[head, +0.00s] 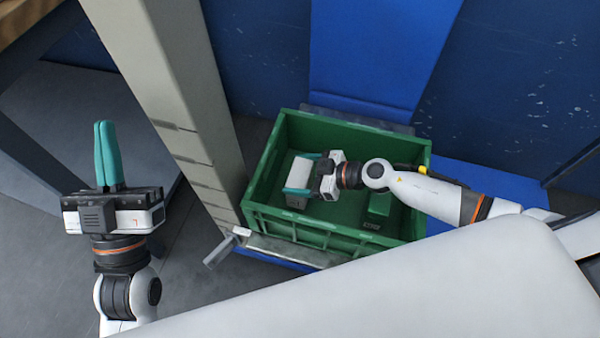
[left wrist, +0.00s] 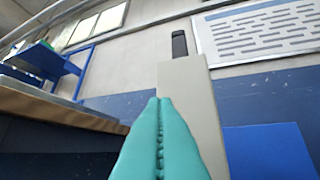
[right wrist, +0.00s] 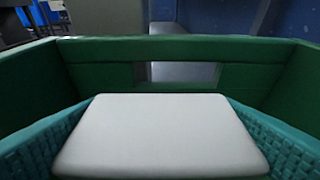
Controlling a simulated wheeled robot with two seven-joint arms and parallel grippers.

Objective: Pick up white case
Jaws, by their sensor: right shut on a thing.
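The white case (head: 301,171) is inside the green crate (head: 342,241), near its left side. My right gripper (head: 301,178) reaches into the crate from the right. Its teal fingers are shut on the white case, one on each side, as the right wrist view shows with the case (right wrist: 160,135) filling the space between them. I cannot tell whether the case is clear of the crate floor. My left gripper (head: 107,126) is outside the crate at the left, pointing up. Its teal fingers are pressed together and empty, also in the left wrist view (left wrist: 160,105).
A beige post (head: 165,90) stands between my left gripper and the crate. A blue panel (head: 375,60) rises behind the crate. A small green block (head: 380,205) is at the crate's right inside. A metal bar (head: 290,250) runs along the crate's front.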

